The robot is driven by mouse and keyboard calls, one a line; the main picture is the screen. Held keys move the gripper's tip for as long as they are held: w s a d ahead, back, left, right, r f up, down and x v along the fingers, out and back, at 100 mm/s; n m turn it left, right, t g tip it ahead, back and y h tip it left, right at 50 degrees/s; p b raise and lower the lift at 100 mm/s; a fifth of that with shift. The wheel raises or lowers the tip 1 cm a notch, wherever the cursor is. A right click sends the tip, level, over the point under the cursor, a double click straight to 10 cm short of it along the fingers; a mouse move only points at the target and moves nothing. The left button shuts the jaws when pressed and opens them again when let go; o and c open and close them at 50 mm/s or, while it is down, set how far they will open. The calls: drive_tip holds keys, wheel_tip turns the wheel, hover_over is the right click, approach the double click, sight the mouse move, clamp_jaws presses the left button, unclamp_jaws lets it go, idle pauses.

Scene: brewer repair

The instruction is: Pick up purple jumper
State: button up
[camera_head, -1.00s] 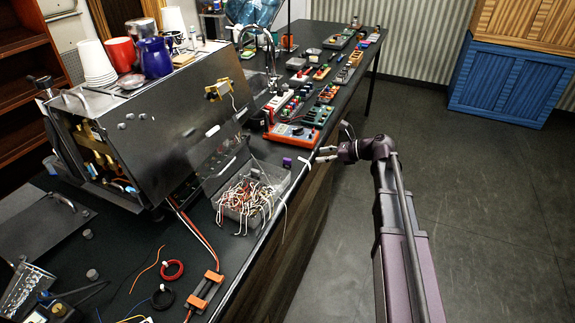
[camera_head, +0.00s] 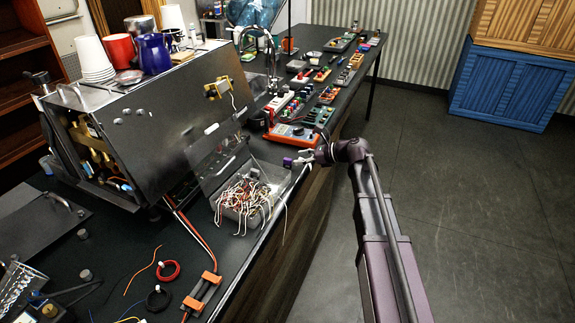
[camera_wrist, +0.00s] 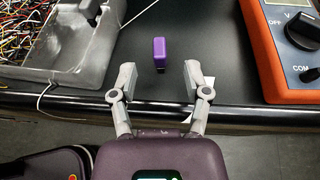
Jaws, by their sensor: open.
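The purple jumper (camera_wrist: 159,53) is a small purple block standing on the black bench top near its front edge. It also shows in the head view (camera_head: 288,162), just left of my fingertips. My gripper (camera_wrist: 159,82) is open and empty in the wrist view. Its two grey fingers are spread to the left and right, and the jumper sits just beyond and between the fingertip lines. In the head view my gripper (camera_head: 303,160) reaches over the bench edge from the right.
A grey tray of tangled wires (camera_wrist: 62,72) lies to the left of the jumper. An orange multimeter (camera_wrist: 268,60) lies to the right, also seen in the head view (camera_head: 291,135). The bench edge (camera_wrist: 240,107) runs beneath my fingers. A metal brewer (camera_head: 160,120) stands further left.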

sight(289, 159)
drive_tip(key=shift+b+x, duration=0.95)
drive_tip(key=shift+x, duration=1.7)
drive_tip(key=shift+r, duration=0.1)
clamp_jaws()
